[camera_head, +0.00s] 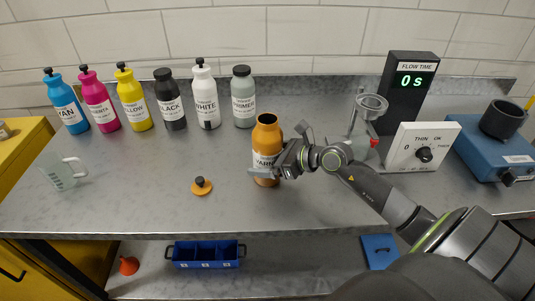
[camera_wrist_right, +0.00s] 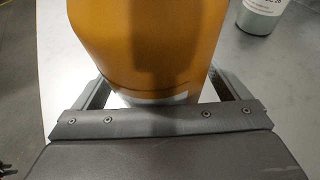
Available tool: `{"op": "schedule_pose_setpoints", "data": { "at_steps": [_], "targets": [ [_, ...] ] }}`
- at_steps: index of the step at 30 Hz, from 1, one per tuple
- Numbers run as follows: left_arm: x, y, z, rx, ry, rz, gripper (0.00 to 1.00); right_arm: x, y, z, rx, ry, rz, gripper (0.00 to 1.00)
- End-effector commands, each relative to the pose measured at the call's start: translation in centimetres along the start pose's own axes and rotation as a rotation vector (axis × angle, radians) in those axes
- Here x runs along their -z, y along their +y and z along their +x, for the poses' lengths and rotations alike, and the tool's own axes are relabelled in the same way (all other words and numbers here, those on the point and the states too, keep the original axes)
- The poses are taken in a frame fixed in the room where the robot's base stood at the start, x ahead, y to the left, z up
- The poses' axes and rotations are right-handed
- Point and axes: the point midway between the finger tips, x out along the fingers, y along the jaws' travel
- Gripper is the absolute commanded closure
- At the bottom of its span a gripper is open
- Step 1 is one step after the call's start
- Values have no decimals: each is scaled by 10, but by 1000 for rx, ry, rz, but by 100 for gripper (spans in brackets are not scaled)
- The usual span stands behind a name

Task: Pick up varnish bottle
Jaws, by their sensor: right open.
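The varnish bottle (camera_head: 266,137) is orange with a white label. It stands upright on the metal table with its neck open. Its orange cap (camera_head: 201,187) with a dark knob lies on the table to the left. My right gripper (camera_head: 265,172) is at the bottle's lower half, with its open jaws on either side of it. In the right wrist view the orange bottle (camera_wrist_right: 150,45) fills the space between the fingers. The wrist view does not clearly show the fingertips. Part of the label is hidden by the gripper. My left gripper is not in view.
Cyan (camera_head: 66,103), magenta (camera_head: 98,102), yellow (camera_head: 133,103), black (camera_head: 169,98), white (camera_head: 205,95) and primer (camera_head: 243,97) bottles line the back. A flow-time display (camera_head: 411,82) and dial box (camera_head: 423,147) stand right. A beaker (camera_head: 62,172) is left.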

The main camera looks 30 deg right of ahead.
Motion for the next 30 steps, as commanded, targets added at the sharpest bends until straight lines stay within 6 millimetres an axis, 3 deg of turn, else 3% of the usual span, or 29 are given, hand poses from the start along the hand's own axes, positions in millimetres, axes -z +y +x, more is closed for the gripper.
{"op": "schedule_pose_setpoints", "data": {
  "at_steps": [2,19,30],
  "targets": [
    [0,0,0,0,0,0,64,0,0,0,0,0,0,6],
    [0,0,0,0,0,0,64,0,0,0,0,0,0,81],
    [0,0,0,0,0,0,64,-12,0,-4,-1,-7,-7,82]
  ]
}}
